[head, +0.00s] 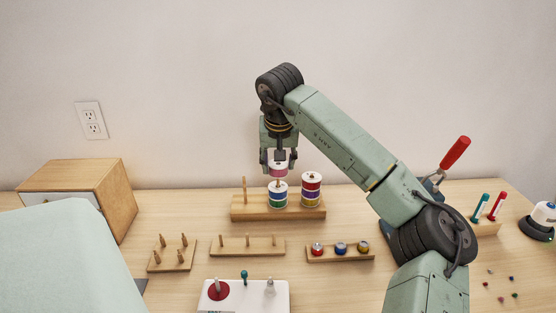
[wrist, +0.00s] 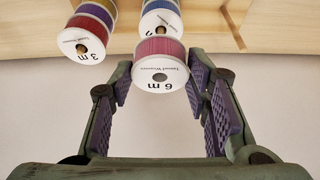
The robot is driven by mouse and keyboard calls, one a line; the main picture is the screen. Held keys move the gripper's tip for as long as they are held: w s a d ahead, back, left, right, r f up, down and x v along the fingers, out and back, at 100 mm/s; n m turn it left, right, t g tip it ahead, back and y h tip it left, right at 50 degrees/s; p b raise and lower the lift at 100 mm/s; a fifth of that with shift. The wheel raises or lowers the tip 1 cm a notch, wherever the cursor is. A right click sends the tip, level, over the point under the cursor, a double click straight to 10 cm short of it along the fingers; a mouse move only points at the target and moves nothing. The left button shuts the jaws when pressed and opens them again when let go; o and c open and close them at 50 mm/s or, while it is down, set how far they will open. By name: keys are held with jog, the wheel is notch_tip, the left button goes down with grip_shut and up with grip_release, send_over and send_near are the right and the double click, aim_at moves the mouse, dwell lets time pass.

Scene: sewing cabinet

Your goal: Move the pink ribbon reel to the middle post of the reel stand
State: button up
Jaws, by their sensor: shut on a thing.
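My gripper (head: 278,162) is shut on the pink ribbon reel (head: 278,171), which has white end discs. In the wrist view the reel (wrist: 160,62) shows its "6 m" label beyond the fingers (wrist: 160,95). My gripper holds it upright over the middle post (head: 278,182) of the wooden reel stand (head: 240,212). A short length of post shows below the reel; whether its tip is inside the reel's hole is not clear. A stack with green and blue reels (head: 278,197) sits lower on this post. The left post (head: 244,190) is bare.
Reels with red on top (head: 312,188) fill the right post, close beside my gripper. A wooden box (head: 120,195) stands left; a red-handled tool (head: 455,152) stands right.

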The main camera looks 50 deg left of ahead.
jog(key=shift+f+b, duration=0.8)
jog(key=shift+f, duration=0.75)
jog(key=o, duration=1.1)
jog(key=shift+r, duration=0.15)
jog(key=v, duration=1.2)
jog(key=shift+a, duration=0.1)
